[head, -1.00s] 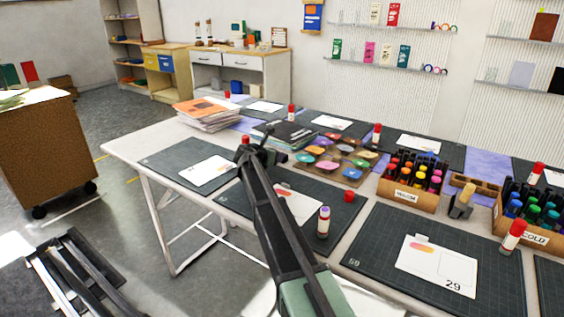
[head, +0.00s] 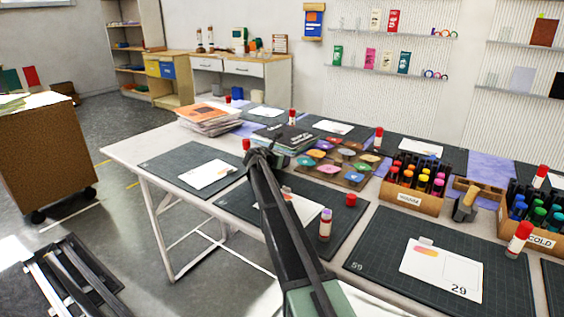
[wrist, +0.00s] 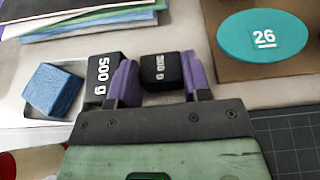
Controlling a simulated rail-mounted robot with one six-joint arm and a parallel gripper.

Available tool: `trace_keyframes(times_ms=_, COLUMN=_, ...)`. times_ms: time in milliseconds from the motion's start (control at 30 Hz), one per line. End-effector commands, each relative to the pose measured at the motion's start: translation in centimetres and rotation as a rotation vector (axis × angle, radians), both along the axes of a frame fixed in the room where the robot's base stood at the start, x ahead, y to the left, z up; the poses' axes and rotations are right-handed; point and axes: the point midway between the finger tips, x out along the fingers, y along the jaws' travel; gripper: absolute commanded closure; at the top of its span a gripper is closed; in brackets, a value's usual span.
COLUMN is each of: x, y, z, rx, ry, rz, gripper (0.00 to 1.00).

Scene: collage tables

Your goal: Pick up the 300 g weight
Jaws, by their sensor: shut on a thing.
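In the wrist view the purple fingers of my gripper (wrist: 157,80) are shut on a small black block, the 300 g weight (wrist: 161,68). Its white label is turned sideways and small, and looks like 300 g. A larger black weight (wrist: 101,76) marked 500 g is just outside the left finger. In the head view my gripper (head: 266,156) is at the near side of the dark book stack (head: 284,136). The weights are hidden there by my arm. I cannot tell whether the held weight is clear of the surface.
A blue block (wrist: 54,90) lies left of the 500 g weight. A teal disc marked 26 (wrist: 263,38) lies on a brown board at the right. Glue sticks (head: 325,225) stand on the table, and a marker crate (head: 411,199) is at the right.

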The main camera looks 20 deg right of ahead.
Motion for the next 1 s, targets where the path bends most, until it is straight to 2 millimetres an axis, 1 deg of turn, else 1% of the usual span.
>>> trace_keyframes(times_ms=167, x=0.0, y=0.0, z=1.1, rx=0.000, ry=0.000, rz=0.000, gripper=0.89)
trace_keyframes(times_ms=267, x=0.0, y=0.0, z=2.4, rx=0.000, ry=0.000, rz=0.000, gripper=0.89)
trace_keyframes(times_ms=367, x=0.0, y=0.0, z=4.5, rx=0.000, ry=0.000, rz=0.000, gripper=0.89)
trace_keyframes(times_ms=467, x=0.0, y=0.0, z=7.6, rx=0.000, ry=0.000, rz=0.000, gripper=0.89)
trace_keyframes(times_ms=600, x=0.0, y=0.0, z=13.2, rx=0.000, ry=0.000, rz=0.000, gripper=0.89)
trace_keyframes(times_ms=700, x=0.0, y=0.0, z=16.5, rx=0.000, ry=0.000, rz=0.000, gripper=0.89)
trace_keyframes(times_ms=800, x=0.0, y=0.0, z=18.8, rx=0.000, ry=0.000, rz=0.000, gripper=0.89)
trace_keyframes(times_ms=833, x=0.0, y=0.0, z=19.3, rx=0.000, ry=0.000, rz=0.000, gripper=0.89)
trace_keyframes(times_ms=900, x=0.0, y=0.0, z=20.0, rx=0.000, ry=0.000, rz=0.000, gripper=0.89)
trace_keyframes(times_ms=1000, x=0.0, y=0.0, z=20.3, rx=0.000, ry=0.000, rz=0.000, gripper=0.89)
